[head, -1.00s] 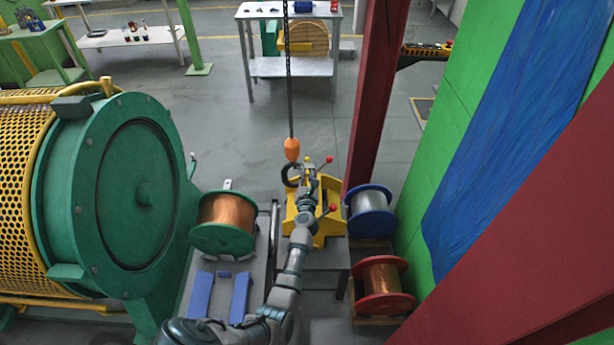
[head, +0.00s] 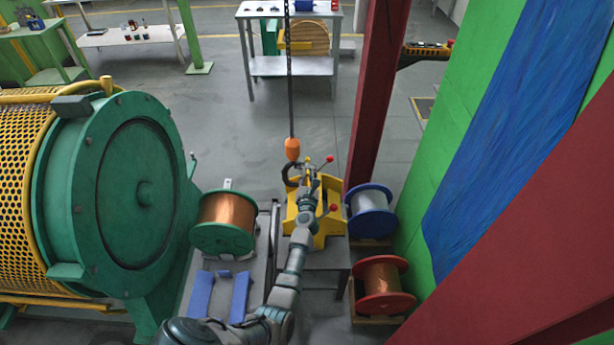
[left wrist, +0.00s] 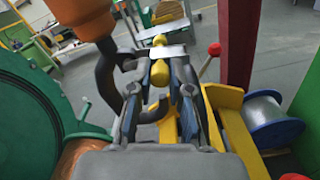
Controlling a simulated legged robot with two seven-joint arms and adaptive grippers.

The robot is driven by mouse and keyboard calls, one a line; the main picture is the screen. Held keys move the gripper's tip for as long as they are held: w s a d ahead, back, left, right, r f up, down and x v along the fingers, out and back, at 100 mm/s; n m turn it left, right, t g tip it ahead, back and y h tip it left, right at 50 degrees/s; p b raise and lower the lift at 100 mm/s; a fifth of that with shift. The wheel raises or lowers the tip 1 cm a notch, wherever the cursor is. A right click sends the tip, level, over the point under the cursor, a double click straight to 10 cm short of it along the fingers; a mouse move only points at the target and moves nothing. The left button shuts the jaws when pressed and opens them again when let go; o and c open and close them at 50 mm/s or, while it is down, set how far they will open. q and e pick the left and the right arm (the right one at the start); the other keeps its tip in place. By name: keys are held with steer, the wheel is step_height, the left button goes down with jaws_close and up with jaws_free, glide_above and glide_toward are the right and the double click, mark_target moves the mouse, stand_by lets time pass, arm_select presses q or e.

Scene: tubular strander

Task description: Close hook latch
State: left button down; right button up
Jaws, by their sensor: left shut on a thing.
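The dark hook (head: 288,175) hangs below an orange block (head: 292,149) on a chain. In the left wrist view, the hook (left wrist: 106,75) curves down at the left of my fingers, under the large orange block (left wrist: 82,14). My left gripper (left wrist: 160,72) has its two fingers around a yellow piece (left wrist: 160,72) with a grey bar across it. It is shut on this piece, just right of the hook. I cannot tell whether the piece is the hook's latch. In the head view, my left gripper (head: 309,185) partly covers the yellow stand.
The yellow stand (head: 330,225) has red-knobbed levers (head: 328,160). A blue spool (head: 370,212) and a red spool (head: 382,284) are at right. A copper spool (head: 224,222) and the green drum (head: 140,195) are at left. A dark red post (head: 375,100) rises close behind.

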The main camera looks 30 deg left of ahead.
arm_select(q)
steer(key=c, duration=1.1)
jaws_free()
steer(key=shift+w+d, duration=0.1)
steer(key=v, duration=1.2)
steer(key=shift+f, duration=0.1)
